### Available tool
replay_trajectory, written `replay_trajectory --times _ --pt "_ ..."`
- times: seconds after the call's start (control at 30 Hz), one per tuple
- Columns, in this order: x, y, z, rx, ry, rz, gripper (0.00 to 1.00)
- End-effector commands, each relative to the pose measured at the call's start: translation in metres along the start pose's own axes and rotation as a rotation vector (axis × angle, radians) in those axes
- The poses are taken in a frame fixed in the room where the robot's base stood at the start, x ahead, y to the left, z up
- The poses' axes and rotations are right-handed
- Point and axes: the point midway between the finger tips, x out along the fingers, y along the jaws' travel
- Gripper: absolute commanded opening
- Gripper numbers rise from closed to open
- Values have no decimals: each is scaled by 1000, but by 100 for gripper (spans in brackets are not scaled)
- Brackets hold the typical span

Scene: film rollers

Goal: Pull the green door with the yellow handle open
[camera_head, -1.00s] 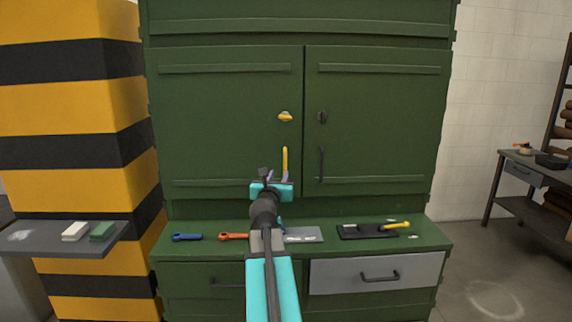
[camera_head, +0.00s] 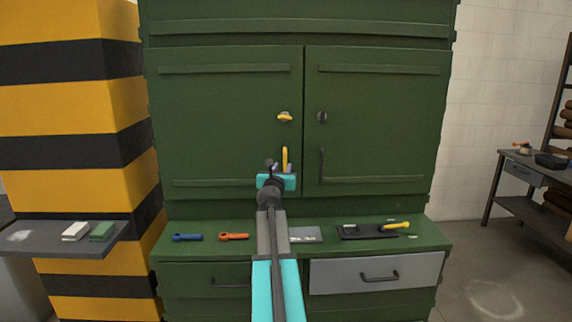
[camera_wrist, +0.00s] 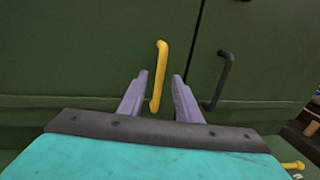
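The green door (camera_head: 225,90) with the yellow handle is the left door of the green cabinet, and it is shut. Its vertical yellow handle (camera_head: 285,156) sits near the door's lower right edge; a yellow knob (camera_head: 285,117) is above it. In the wrist view the yellow handle (camera_wrist: 160,70) stands upright, its lower end between my gripper's two purple fingers. My gripper (camera_wrist: 161,90) is open, with gaps on both sides of the handle. In the head view my gripper (camera_head: 279,168) is in front of the handle's lower part and hides it.
The right door (camera_head: 380,110) has a black handle (camera_head: 321,163), close to my right finger's side. On the ledge below lie a blue wrench (camera_head: 187,237), an orange wrench (camera_head: 234,237) and a yellow-handled tool (camera_head: 396,225). A striped pillar (camera_head: 75,140) stands left.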

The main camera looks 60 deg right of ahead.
Motion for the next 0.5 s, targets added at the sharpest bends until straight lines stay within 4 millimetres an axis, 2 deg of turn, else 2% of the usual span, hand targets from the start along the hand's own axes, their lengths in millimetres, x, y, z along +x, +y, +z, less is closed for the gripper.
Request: replay_trajectory --times 0.2,0.5 --pt "22 0 1 0 0 -1 31" --pt "43 0 1 0 -1 0 31"
